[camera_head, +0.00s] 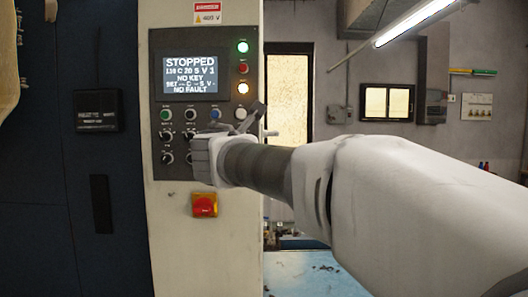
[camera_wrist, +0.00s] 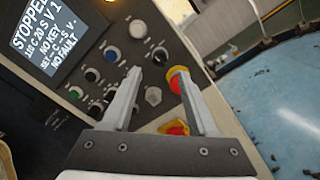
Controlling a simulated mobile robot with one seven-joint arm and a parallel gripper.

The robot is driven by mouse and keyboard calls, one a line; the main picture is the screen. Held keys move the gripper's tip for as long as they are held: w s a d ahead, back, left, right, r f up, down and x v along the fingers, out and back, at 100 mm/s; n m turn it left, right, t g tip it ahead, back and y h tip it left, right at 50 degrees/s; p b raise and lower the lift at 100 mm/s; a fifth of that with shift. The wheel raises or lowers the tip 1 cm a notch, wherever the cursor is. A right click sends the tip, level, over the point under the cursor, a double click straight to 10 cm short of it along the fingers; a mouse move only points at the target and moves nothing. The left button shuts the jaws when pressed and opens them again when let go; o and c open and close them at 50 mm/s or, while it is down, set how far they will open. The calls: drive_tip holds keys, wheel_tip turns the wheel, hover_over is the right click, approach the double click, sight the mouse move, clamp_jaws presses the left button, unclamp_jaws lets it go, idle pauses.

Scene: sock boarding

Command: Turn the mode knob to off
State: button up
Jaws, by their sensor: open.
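The control panel (camera_head: 205,80) carries several small knobs, and their labels are too small to read, so I cannot tell which is the mode knob. In the head view, black knobs with pale pointers show at the panel's lower left, one of them a selector knob (camera_head: 167,158). My gripper (camera_head: 250,118) is in front of the panel's lower right and hides part of it. In the wrist view my gripper (camera_wrist: 156,78) is open, its fingers pointing at the panel. A pale grey round knob (camera_wrist: 153,95) shows between the fingers. I cannot tell whether anything touches.
The screen (camera_head: 190,76) reads STOPPED, NO KEY and NO FAULT. A red switch on a yellow plate (camera_head: 204,205) sits below the panel. In the wrist view a red button with a yellow ring (camera_wrist: 178,80) is close to the right finger.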

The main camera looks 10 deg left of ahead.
drive_tip(key=b+v, duration=0.1)
drive_tip(key=v, duration=1)
drive_tip(key=shift+s, duration=0.1)
drive_tip(key=s+d+f+m+g+h+p, duration=0.15)
drive_tip(key=d+f+m, duration=0.3)
drive_tip(key=d, duration=0.45)
drive_tip(key=s+d+f+m+g+h+p, duration=0.1)
drive_tip(key=d+f+m+g+h, duration=0.25)
drive_tip(key=d+m, duration=0.4)
drive_tip(key=s+d+f+m+g+h+p, duration=0.15)
drive_tip(key=d+f+m, duration=0.3)
drive_tip(key=d, duration=0.55)
drive_tip(key=s+d+f+m+g+y+p, duration=0.1)
drive_tip(key=s+d+f+m+g, duration=0.1)
drive_tip(key=s+f+m, duration=0.4)
drive_tip(key=s+d+f+m+g+y+p, duration=0.1)
drive_tip(key=s+d+f+m+g, duration=0.2)
drive_tip(key=s+f+m, duration=0.4)
drive_tip(key=shift+s+d+f, duration=0.3)
drive_tip(key=shift+s+d, duration=0.5)
drive_tip(key=shift+c, duration=0.7)
drive_tip(key=shift+m, duration=0.25)
